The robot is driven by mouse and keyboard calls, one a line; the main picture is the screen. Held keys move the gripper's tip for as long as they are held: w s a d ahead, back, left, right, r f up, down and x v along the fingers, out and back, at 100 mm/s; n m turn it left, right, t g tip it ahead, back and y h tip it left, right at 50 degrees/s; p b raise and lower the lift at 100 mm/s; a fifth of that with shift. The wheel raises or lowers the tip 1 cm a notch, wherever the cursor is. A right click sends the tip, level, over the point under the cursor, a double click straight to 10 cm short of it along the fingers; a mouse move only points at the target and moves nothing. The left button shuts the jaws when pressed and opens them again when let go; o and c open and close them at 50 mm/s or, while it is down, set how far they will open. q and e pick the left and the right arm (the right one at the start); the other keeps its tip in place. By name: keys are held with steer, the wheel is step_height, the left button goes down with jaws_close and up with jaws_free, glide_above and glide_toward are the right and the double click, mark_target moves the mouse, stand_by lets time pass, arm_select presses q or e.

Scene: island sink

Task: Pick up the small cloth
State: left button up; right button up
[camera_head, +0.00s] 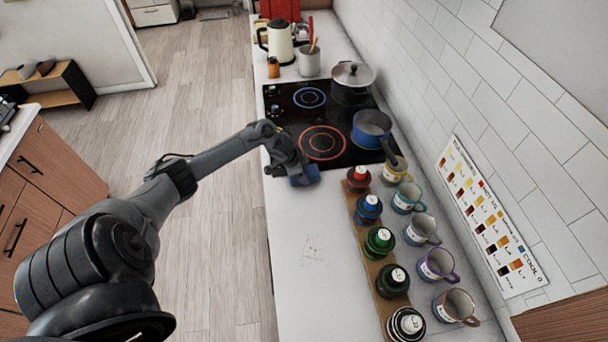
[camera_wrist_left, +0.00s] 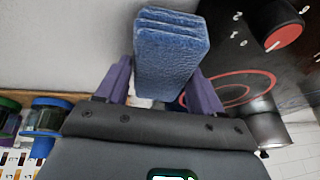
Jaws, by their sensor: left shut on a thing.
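The small cloth (camera_wrist_left: 170,52) is a folded blue piece that fills the top middle of the left wrist view. My left gripper (camera_wrist_left: 160,88), with purple fingers, is shut on it, one finger on each side. In the head view the blue cloth (camera_head: 305,175) shows at the end of my left gripper (camera_head: 292,168), over the white counter by the near edge of the cooktop. Whether the cloth touches the counter I cannot tell. My right gripper is in neither view.
The black cooktop (camera_head: 300,125) holds a blue pan (camera_head: 371,126) and a lidded pot (camera_head: 352,80). Jars stand on a wooden board (camera_head: 362,232), with several mugs (camera_head: 436,266) beside them along the wall. The counter (camera_head: 310,280) left of the board is clear.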

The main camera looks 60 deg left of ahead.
mark_target(308, 170)
arm_select(q)
steer(key=shift+r, duration=0.2)
step_height(308, 170, up, 4)
steer(key=shift+f, duration=0.1)
steer(key=s+d+r+p, duration=0.1)
steer(key=d+r, duration=0.5)
steer(key=d, duration=0.5)
steer(key=shift+d+r, duration=0.35)
steer(key=shift+r, duration=0.05)
steer(key=shift+s, duration=0.1)
